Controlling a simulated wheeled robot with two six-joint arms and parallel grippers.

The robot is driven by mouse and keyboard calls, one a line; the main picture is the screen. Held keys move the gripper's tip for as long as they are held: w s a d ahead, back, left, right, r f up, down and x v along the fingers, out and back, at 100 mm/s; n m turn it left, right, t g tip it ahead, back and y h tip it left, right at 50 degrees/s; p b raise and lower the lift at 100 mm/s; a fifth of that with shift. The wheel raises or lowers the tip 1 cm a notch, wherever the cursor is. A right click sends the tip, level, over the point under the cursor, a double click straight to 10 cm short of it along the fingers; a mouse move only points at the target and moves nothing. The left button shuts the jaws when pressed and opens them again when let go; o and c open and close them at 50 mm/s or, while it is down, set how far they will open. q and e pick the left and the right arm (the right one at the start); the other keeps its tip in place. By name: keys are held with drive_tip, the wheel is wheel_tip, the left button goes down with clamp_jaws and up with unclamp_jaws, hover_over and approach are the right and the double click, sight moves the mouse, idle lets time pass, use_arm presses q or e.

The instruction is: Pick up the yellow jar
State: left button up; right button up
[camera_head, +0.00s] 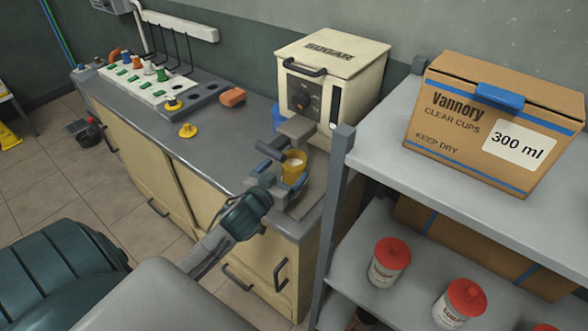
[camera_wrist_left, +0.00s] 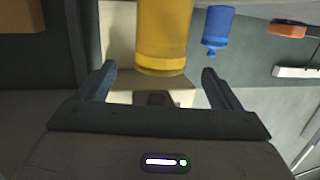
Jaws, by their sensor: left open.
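The yellow jar (camera_head: 293,167) stands on the grey counter in front of the sugar dispenser, with pale contents showing at its open top. My left gripper (camera_head: 281,182) is at the jar, low on its near side. In the left wrist view the yellow jar (camera_wrist_left: 163,38) fills the upper middle, and the two fingers of my left gripper (camera_wrist_left: 160,80) are spread apart on either side of its near end. A gap shows between each finger and the jar. My right gripper is in neither view.
The cream sugar dispenser (camera_head: 332,75) stands behind the jar. A blue container (camera_head: 279,118) is beside it and also shows in the wrist view (camera_wrist_left: 218,27). A grey shelf (camera_head: 385,185) with a cardboard box (camera_head: 470,125) is close on the right. The counter's middle (camera_head: 225,135) is mostly clear.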

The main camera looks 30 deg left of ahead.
sight(288, 165)
use_arm(q)
drive_tip(key=p+x, duration=0.1)
drive_tip(key=x, duration=0.3)
drive_tip(key=shift+w+r, duration=0.1)
drive_tip(key=shift+w, duration=0.4)
drive_tip(key=shift+s, duration=0.1)
drive_tip(key=shift+c, duration=1.3)
drive_tip(key=c, duration=1.1)
drive_tip(key=shift+c, duration=0.4)
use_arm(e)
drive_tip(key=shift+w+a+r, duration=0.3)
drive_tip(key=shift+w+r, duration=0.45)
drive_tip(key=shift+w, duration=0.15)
use_arm(q)
drive_tip(key=shift+r, duration=0.15)
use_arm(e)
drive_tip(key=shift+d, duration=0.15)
